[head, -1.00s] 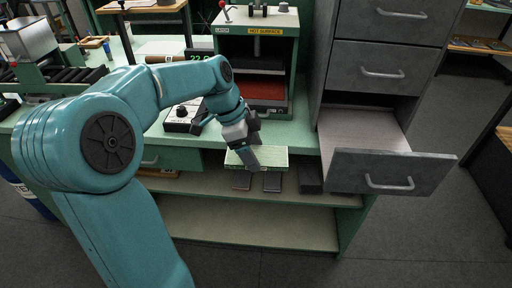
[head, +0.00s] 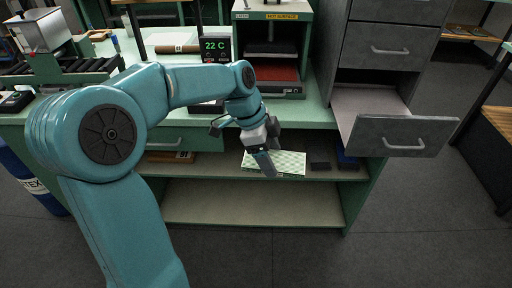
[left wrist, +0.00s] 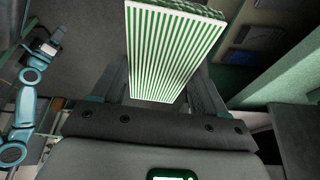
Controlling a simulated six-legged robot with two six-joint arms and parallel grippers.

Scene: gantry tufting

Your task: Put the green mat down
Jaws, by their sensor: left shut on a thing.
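The green mat (head: 284,163) is a stiff, pale green-and-white striped slab. My left gripper (head: 264,162) is shut on it and holds it in front of the bench's upper shelf, roughly level. In the left wrist view the mat (left wrist: 168,50) shows its striped face between the two fingers and sticks out beyond them. I cannot tell from the head view whether it touches the shelf. A teal arm with a small gripper (left wrist: 55,38) shows at the left of the wrist view, seemingly my right one; its jaws are too small to read.
The upper shelf (head: 215,170) carries a dark block (head: 320,166) and a blue thing (head: 346,160) right of the mat. The lower shelf (head: 250,203) is bare. An open grey drawer (head: 395,137) juts out at the right. A press marked hot surface (head: 274,88) stands on the bench.

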